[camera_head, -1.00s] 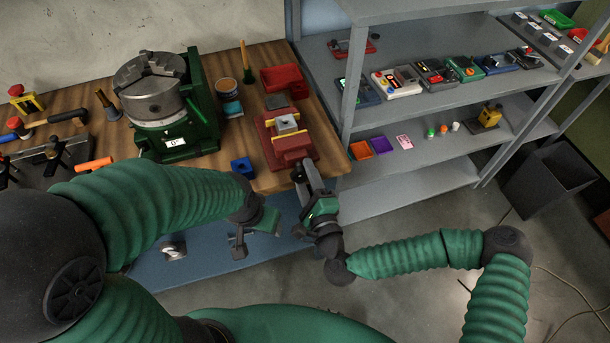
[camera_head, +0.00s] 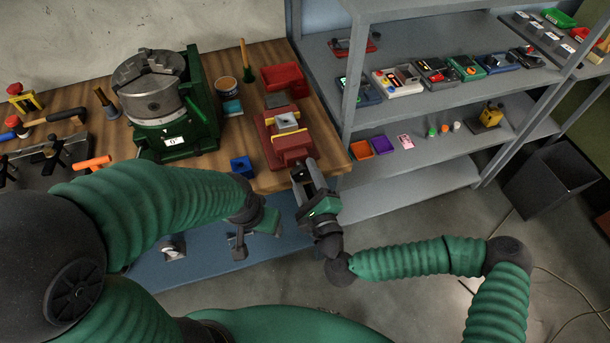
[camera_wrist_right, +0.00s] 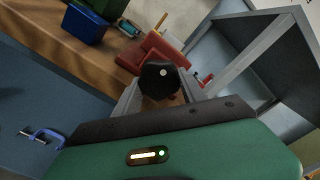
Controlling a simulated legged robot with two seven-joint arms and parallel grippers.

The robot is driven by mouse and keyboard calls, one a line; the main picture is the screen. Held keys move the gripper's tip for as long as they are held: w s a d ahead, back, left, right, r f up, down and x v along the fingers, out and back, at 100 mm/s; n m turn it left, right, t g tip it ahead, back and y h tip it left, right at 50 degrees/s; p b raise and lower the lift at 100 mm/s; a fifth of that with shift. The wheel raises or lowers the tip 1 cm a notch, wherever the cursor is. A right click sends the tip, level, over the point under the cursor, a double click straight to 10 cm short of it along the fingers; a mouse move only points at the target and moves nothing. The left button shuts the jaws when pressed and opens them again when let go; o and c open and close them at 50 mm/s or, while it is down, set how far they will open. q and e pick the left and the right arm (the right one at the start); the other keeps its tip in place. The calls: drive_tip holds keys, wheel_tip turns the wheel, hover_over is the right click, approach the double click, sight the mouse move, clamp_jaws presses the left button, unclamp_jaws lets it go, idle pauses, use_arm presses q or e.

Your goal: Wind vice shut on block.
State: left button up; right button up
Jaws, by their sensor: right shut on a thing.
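The red vice (camera_head: 270,150) stands near the right end of the wooden bench. A grey block (camera_head: 286,122) sits between its yellow jaw faces; I cannot tell whether both faces touch it. The vice also shows in the right wrist view (camera_wrist_right: 150,48). My right gripper (camera_head: 304,170) is at the vice's front end. In the wrist view its fingers are shut on a black round knob (camera_wrist_right: 158,82) with a pale dot, at the vice's front. The fingers hide the knob in the head view. My left gripper (camera_head: 250,232) hangs in front of the bench, away from the vice; its finger gap is unclear.
A blue holder (camera_head: 242,166) sits left of the vice at the bench edge. A red bin (camera_head: 284,78) is behind it. A green-framed chuck (camera_head: 155,100) stands further left. A grey shelf unit (camera_head: 345,120) is close on the right.

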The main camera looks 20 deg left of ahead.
drive_tip(key=shift+s+a+f+m, duration=0.1)
drive_tip(key=shift+s+f+m, duration=0.1)
drive_tip(key=shift+m, duration=0.4)
drive_tip(key=shift+m+b, duration=0.4)
drive_tip(key=shift+m, duration=0.3)
drive_tip(key=o, duration=1.4)
drive_tip(key=shift+c, duration=0.2)
drive_tip(key=shift+f, duration=0.1)
